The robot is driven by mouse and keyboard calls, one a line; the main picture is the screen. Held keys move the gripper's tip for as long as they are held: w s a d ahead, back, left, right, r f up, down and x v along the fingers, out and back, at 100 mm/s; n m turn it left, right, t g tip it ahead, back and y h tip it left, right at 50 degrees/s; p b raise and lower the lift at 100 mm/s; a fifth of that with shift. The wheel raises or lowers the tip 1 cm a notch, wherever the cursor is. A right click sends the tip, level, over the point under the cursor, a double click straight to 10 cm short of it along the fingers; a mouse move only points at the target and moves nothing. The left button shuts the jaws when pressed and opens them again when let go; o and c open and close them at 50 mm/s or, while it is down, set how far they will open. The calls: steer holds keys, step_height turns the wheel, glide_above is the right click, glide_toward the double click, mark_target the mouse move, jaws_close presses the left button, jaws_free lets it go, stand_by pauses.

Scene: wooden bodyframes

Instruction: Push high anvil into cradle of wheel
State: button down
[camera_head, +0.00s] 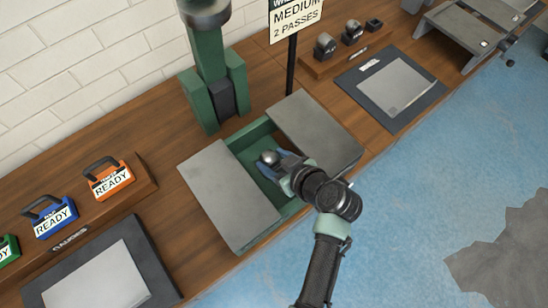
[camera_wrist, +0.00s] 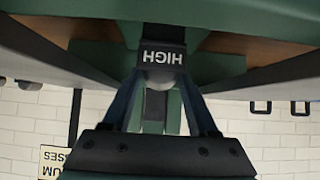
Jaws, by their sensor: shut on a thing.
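The high anvil (camera_head: 269,157) is a dark rounded piece, and its HIGH label shows upside down in the wrist view (camera_wrist: 163,57). My gripper (camera_head: 278,163) is shut on it, with one blue finger on each side in the wrist view (camera_wrist: 162,82). The anvil is over the green channel (camera_head: 249,139) at the base of the green wheel frame (camera_head: 208,62), between two grey plates. The grey upper wheel (camera_head: 205,12) is at the top edge. I cannot tell whether the anvil touches the cradle, as my gripper and the anvil hide its contact.
Grey plates flank the channel, left (camera_head: 222,190) and right (camera_head: 312,130). A MEDIUM 2 PASSES sign (camera_head: 296,20) stands behind. Other anvils (camera_head: 325,45) sit on a rack at the back right. Orange (camera_head: 109,180) and blue (camera_head: 50,217) READY blocks stand on the left.

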steer(key=shift+w, duration=0.1)
steer(key=shift+c, duration=0.8)
jaws_free()
steer(key=shift+o, duration=0.3)
steer(key=shift+f, duration=0.15)
steer(key=b+v, duration=0.1)
steer(key=v, duration=1.2)
